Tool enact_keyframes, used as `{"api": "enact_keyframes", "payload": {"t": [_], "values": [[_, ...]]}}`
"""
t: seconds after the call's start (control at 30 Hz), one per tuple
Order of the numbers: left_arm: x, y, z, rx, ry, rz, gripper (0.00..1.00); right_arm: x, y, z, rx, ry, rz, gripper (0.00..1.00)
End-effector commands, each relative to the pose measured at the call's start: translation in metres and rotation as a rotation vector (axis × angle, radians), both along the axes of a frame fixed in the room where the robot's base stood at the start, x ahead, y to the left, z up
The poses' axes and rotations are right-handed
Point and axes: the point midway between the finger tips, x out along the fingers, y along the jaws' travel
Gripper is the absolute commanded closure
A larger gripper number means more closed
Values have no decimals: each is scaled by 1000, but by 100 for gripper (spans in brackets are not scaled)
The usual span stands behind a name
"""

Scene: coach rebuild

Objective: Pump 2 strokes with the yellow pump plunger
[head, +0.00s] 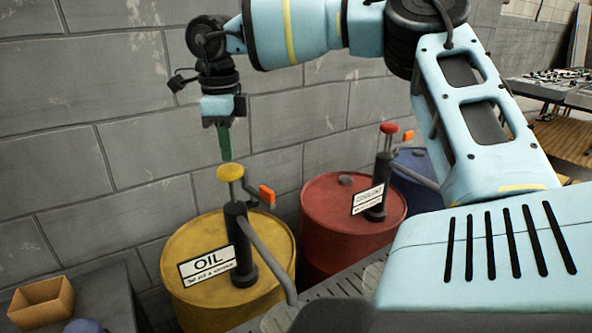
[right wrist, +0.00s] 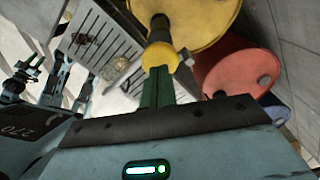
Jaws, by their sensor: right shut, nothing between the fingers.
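The yellow pump plunger (head: 230,173) has a round knob on a short rod. It rises from the dark pump body (head: 238,235) on the yellow oil drum (head: 185,270). My right gripper (head: 225,158) points down with its green fingers shut and empty, their tips just above the knob. In the right wrist view the yellow knob (right wrist: 163,57) lies right at the tips of the green fingers (right wrist: 158,75); I cannot tell whether they touch. My left gripper (right wrist: 33,65) seems to show small at the left of the right wrist view, its jaws unclear.
A red drum (head: 325,225) with a red-knobbed pump (head: 389,128) and a blue drum (head: 415,165) stand to the right. A block wall is close behind. An orange-brown box (head: 42,302) sits lower left.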

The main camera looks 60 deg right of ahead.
Motion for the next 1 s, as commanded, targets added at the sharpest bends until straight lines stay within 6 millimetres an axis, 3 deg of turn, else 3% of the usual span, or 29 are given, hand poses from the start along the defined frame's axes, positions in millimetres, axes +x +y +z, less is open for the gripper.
{"api": "enact_keyframes", "payload": {"t": [1.0], "values": [[-7, 0, -17, 0, 18, 0, 67, 0, 0, -30, 0, 1, -1, 100]]}}
